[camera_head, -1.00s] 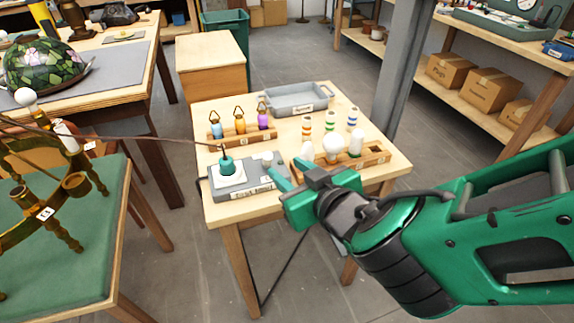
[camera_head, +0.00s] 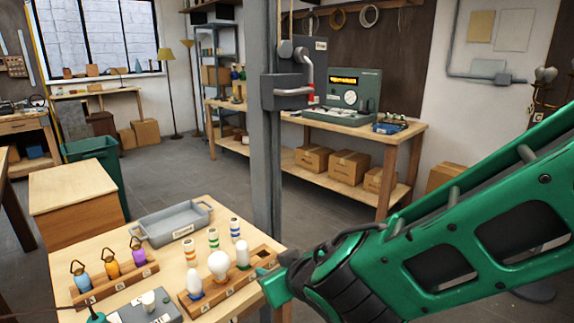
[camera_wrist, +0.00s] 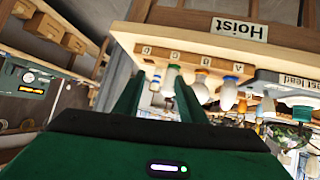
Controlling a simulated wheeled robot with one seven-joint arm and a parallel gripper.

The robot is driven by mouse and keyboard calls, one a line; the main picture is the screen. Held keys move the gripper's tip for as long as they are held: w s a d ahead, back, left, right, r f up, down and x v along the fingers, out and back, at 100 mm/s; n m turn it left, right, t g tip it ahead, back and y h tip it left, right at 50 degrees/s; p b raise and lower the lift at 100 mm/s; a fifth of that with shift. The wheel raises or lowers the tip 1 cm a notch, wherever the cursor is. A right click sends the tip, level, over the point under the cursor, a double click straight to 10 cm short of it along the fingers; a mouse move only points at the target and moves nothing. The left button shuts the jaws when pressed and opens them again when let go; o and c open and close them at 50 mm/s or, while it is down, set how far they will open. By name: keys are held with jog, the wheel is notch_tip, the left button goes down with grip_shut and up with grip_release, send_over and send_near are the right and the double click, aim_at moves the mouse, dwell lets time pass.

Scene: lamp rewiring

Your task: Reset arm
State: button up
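My gripper (camera_head: 266,278) shows green at the lower middle of the head view, close to the right end of the wooden bulb rack (camera_head: 262,260). Whether it touches the rack is unclear in that view. In the wrist view its two fingers (camera_wrist: 157,88) stand apart with nothing between them. That view is rolled over, with the table edge at the top. The green arm reaches in from the right side of the head view.
White bulbs (camera_head: 219,266) stand in the rack. A workbench (camera_head: 405,129) stands behind. Floor between is clear.

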jog(key=w+d+m+g+h, duration=0.1)
jog(key=w+d+m+h, duration=0.1)
jog(key=d, duration=0.7)
jog(key=w+d+m+h, duration=0.1)
jog(key=d+m+h, duration=0.15)
jog(key=d, duration=0.65)
jog(key=s+d+m+g+h, duration=0.1)
jog(key=s+d+m+g, duration=0.1)
jog(key=d, duration=0.5)
jog(key=s+d+m+g+h, duration=0.2)
jog(key=s+d, duration=0.1)
jog(key=d, duration=0.5)
jog(key=s+d+m+g+y, duration=0.1)
jog(key=s+d, duration=0.4)
jog(key=s, duration=0.5)
jog(key=s+d+m+g+y, duration=0.1)
jog(key=s+d+m+g, duration=0.3)
jog(key=s, duration=0.6)
jog(key=shift+s+d+r+y, duration=0.2)
jog(key=shift+d+r+y, duration=0.15)
jog(key=shift+d, duration=0.7)
jog(key=shift+c, duration=0.7)
jog(key=shift+a, duration=0.1)
